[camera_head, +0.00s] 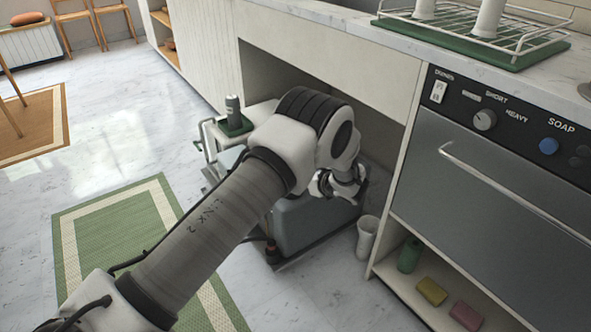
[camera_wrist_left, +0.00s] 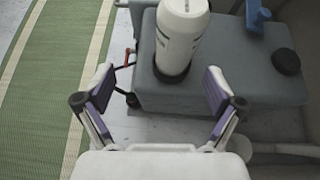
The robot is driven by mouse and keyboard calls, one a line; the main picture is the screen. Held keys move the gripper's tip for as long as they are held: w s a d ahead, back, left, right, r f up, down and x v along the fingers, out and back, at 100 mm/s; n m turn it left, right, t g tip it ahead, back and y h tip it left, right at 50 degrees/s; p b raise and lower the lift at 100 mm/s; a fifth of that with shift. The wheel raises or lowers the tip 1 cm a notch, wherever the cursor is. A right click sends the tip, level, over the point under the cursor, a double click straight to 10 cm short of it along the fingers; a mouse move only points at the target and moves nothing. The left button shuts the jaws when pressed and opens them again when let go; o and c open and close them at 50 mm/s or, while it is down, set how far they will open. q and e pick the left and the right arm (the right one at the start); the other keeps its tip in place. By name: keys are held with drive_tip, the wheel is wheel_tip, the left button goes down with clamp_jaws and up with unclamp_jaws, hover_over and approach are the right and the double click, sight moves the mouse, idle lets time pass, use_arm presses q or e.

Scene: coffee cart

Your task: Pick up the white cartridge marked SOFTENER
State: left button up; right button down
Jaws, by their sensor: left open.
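A white cartridge (camera_wrist_left: 182,32) stands upright in a dark ring on top of a grey tank (camera_wrist_left: 225,80) in the left wrist view. Dark marks show on its side, but I cannot read them. My left gripper (camera_wrist_left: 158,88) is open and empty, with the cartridge just beyond its fingertips, apart from them. In the head view, my left gripper (camera_head: 338,188) is above the grey tank (camera_head: 305,222), beside the opening under the counter. My arm hides the cartridge there. My right gripper is not in view.
A grey bottle (camera_head: 233,108) stands behind my arm. Cabinet and dishwasher (camera_head: 490,190) bound the right; a green rug (camera_head: 75,235) lies left.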

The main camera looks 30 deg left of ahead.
use_arm(q)
drive_tip(key=shift+t+y, duration=0.4)
drive_tip(key=shift+y, duration=0.3)
drive_tip(key=w+a+b, duration=0.1)
drive_tip(key=a, duration=0.1)
drive_tip(key=w+a+b, duration=0.1)
drive_tip(key=w+a, duration=0.1)
drive_tip(key=w+a+b, duration=0.1)
drive_tip(key=w+a, duration=0.1)
drive_tip(key=a, duration=0.1)
drive_tip(key=shift+w+r, duration=0.2)
drive_tip(key=shift+r, duration=0.15)
drive_tip(key=shift+w+a, duration=0.1)
drive_tip(key=shift+a, duration=0.05)
drive_tip(key=shift+r+m, duration=0.1)
drive_tip(key=shift+m, duration=0.2)
drive_tip(key=shift+c, duration=0.4)
clamp_jaws()
